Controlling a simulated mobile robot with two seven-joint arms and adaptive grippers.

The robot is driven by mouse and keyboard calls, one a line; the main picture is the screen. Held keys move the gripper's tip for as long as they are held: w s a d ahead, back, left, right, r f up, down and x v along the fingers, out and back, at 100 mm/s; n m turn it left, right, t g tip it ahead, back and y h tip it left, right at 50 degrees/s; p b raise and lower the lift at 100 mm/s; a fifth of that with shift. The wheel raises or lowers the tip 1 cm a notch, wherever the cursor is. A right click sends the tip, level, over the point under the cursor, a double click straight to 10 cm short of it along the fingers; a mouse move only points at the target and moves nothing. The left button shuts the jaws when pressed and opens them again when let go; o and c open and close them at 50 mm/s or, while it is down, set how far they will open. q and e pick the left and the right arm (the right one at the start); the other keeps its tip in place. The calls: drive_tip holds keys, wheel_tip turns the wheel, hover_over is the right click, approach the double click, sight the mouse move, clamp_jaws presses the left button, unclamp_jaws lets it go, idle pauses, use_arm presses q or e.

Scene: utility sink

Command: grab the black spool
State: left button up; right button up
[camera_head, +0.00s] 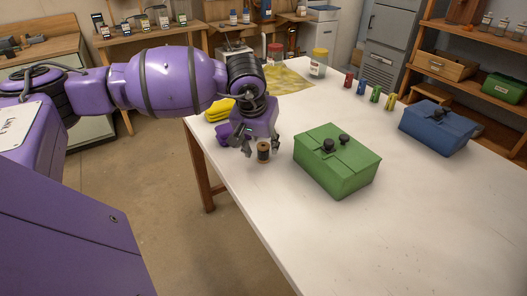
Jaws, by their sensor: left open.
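The black spool (263,152) has tan ends and a dark middle. It stands upright on the white table (330,240), near its left edge. My left gripper (262,151) comes down from above and behind it, with its dark fingers spread open. One finger is to the left of the spool and the other is close behind its right side. I cannot tell whether either finger touches it. My right gripper is not in view.
A green box (337,170) stands just right of the spool. A blue box (437,127) and several small coloured cans (362,87) are farther right. A yellow item (218,109) and a purple item (233,137) lie by the left edge. The front of the table is clear.

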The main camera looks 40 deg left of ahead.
sight(264, 147)
use_arm(q)
drive_tip(key=x, duration=0.2)
drive_tip(key=shift+w+f, duration=0.3)
drive_tip(key=shift+f, duration=0.05)
drive_tip(key=shift+w+a+f, duration=0.1)
drive_tip(key=shift+f, duration=0.1)
drive_tip(key=c, duration=0.9)
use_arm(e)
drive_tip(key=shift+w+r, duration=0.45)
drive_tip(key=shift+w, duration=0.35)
use_arm(q)
drive_tip(key=shift+r, duration=0.15)
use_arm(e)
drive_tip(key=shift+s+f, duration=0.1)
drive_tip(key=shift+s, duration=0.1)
